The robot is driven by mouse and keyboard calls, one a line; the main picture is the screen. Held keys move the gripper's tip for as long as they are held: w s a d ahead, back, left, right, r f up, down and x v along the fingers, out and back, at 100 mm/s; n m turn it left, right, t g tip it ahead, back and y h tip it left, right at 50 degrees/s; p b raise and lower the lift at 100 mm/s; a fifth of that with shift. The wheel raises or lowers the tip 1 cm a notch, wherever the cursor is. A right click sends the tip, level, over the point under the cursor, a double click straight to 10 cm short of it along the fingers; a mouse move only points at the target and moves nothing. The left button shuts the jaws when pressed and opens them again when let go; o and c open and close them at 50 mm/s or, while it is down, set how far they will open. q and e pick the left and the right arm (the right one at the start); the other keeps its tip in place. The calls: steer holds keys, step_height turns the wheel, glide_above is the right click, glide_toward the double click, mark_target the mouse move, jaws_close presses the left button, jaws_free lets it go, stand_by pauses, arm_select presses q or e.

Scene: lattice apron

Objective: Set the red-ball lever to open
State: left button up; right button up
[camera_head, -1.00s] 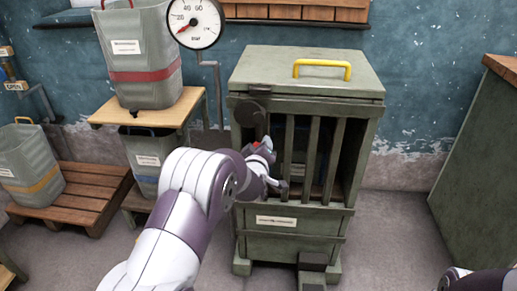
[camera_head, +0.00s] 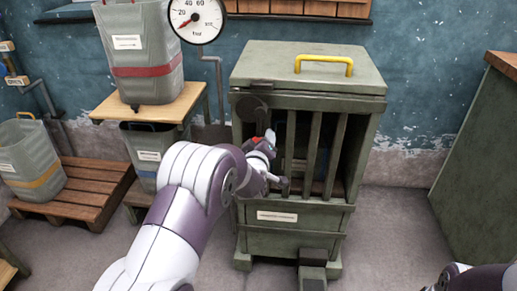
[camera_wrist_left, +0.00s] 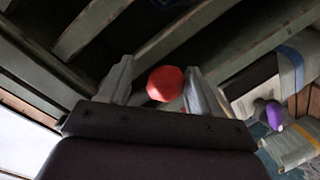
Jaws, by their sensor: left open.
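The red ball (camera_wrist_left: 165,84) of the lever shows in the left wrist view between the two fingers of my left gripper (camera_wrist_left: 160,78). The fingers are apart, one on each side of it; I cannot tell whether either touches it. In the head view my left gripper (camera_head: 276,160) is in front of the barred opening of a grey-green cabinet (camera_head: 305,72), at its left side. Only a bit of red (camera_head: 257,140) shows by the fingers there. The lever's arm is hidden, so its position cannot be told. My right gripper is out of view.
Upright bars (camera_head: 313,155) stand close beside my left gripper. Left of the cabinet are a wooden stand (camera_head: 178,107) with a grey bin (camera_head: 143,75) and a gauge (camera_head: 197,18).

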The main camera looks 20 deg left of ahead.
arm_select(q)
steer(key=p+v, duration=0.2)
steer(key=v, duration=1)
